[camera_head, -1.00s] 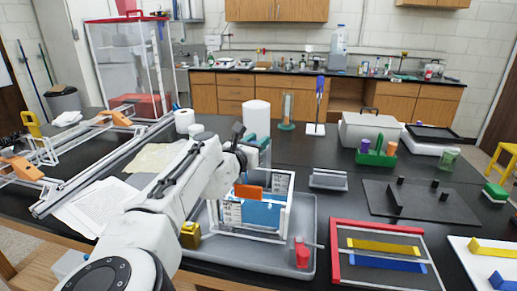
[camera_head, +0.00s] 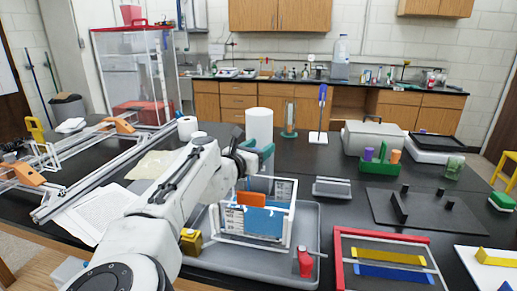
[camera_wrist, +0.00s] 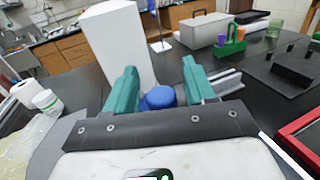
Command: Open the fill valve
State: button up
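My gripper (camera_head: 264,152) has teal fingers and is above the back of a white-framed rig (camera_head: 291,212) with blue and orange panels. The wrist view shows the two fingers (camera_wrist: 160,85) spread apart. A round blue knob (camera_wrist: 158,97) shows between them, its lower part hidden by my gripper's dark plate; I cannot tell whether the fingers touch it. A red valve-like part (camera_head: 305,263) with a thin grey bar stands at the right front of the grey tray (camera_head: 232,266). I cannot tell which of these is the fill valve.
A yellow block (camera_head: 191,242) is at the tray's left. A grey slotted block (camera_head: 332,187) and a red-edged frame (camera_head: 338,255) lie to the right. Papers (camera_head: 95,212) and an extrusion frame (camera_head: 105,172) are at left.

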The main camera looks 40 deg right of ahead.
jog(key=shift+a, duration=0.1)
jog(key=b+v, duration=0.2)
jog(key=v, duration=0.8)
jog(key=shift+s+a, duration=0.2)
jog(key=shift+a, duration=0.1)
jog(key=shift+c, duration=0.3)
